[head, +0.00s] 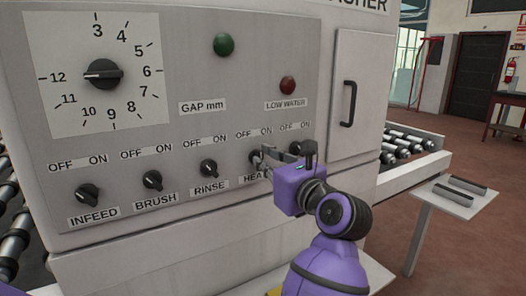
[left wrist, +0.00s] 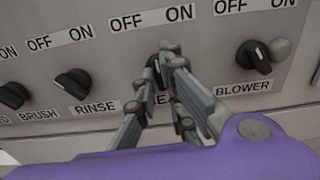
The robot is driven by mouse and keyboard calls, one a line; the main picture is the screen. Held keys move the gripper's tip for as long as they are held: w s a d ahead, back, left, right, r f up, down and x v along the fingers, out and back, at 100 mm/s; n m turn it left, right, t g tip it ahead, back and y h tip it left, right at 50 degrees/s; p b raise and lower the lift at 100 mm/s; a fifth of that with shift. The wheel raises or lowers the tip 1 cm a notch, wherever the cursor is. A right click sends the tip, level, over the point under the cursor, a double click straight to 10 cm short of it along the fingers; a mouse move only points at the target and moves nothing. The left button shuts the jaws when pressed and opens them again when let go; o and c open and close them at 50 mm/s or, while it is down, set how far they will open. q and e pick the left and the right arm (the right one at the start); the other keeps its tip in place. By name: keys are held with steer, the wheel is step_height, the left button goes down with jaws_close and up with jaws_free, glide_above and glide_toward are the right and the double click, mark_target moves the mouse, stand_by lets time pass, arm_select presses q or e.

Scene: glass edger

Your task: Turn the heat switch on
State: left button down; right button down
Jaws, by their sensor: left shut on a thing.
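The heat switch is a small black rotary knob (head: 255,157) on the grey machine panel, above a partly covered HEAT label and below OFF and ON marks. My left gripper (head: 264,160) is at this knob, with its fingers shut on it. In the left wrist view the fingertips (left wrist: 168,58) close around the dark knob (left wrist: 152,73) and hide most of it. I cannot tell which way its pointer faces. My right gripper is not in view.
The rinse knob (head: 209,168) is left of the heat knob. The blower knob (left wrist: 254,57) is close on the right, partly behind my gripper in the head view. A door handle (head: 348,103) stands out further right. A small side table (head: 440,203) and rollers (head: 408,141) are beyond.

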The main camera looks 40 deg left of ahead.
arm_select(q)
steer(key=m+p, duration=0.4)
steer(key=shift+r+p, duration=0.3)
steer(key=shift+r, duration=0.1)
steer(key=m+p, duration=0.1)
steer(key=m, duration=0.1)
steer(key=m+p, duration=0.1)
steer(key=p, duration=0.1)
steer(key=shift+f+m, duration=0.3)
steer(key=shift+m, duration=0.1)
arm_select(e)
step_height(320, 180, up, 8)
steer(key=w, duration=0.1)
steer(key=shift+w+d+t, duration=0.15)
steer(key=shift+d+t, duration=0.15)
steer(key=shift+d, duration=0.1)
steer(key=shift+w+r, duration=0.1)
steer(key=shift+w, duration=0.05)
arm_select(q)
steer(key=c, duration=1.8)
jaws_free()
steer(key=shift+c, duration=0.2)
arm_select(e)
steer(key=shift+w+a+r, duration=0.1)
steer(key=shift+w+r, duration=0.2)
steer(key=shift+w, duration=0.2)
